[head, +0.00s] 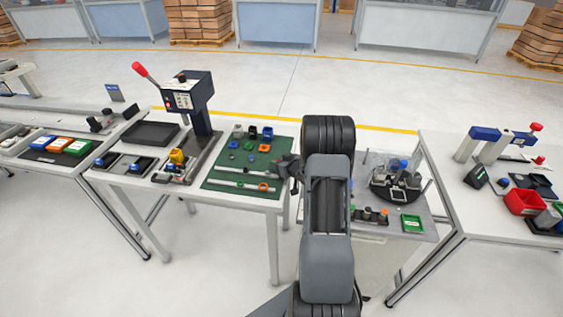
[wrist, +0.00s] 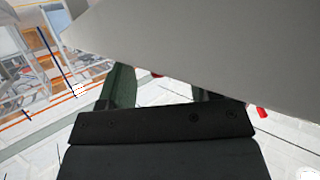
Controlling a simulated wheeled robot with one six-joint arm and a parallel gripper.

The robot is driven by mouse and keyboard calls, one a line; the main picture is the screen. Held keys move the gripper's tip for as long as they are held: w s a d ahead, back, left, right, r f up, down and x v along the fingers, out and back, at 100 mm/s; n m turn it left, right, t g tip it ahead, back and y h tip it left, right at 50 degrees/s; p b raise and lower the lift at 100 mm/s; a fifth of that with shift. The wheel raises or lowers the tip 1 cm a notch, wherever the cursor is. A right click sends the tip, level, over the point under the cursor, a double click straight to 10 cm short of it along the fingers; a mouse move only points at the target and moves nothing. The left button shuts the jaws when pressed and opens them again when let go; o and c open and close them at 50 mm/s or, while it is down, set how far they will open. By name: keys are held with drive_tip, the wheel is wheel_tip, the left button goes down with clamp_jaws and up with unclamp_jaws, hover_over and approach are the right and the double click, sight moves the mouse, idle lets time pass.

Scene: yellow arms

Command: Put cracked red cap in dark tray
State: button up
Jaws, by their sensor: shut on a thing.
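My gripper (head: 288,170) is raised at the left of my arm, over the right edge of the green mat (head: 222,172) in the head view. In the wrist view its two fingers (wrist: 160,92) stand apart, and a large grey surface hides their tips. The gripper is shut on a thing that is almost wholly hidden. A small red bit (wrist: 157,75) shows between the fingers; I cannot tell if it is the cracked red cap. A dark tray (head: 150,134), flat and seemingly empty, lies left of the lever press. Another dark tray (head: 531,184) lies on the right table.
Small coloured parts lie on the green mat. A red bin (head: 523,202) stands on the right table.

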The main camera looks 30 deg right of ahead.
drive_tip(key=shift+f, duration=0.15)
drive_tip(key=shift+f+b, duration=0.3)
drive_tip(key=shift+b, duration=0.1)
drive_tip(key=o, duration=0.8)
drive_tip(key=shift+s+a, duration=0.1)
drive_tip(key=shift+a, duration=0.05)
drive_tip(key=shift+o, duration=0.5)
drive_tip(key=shift+s, duration=0.1)
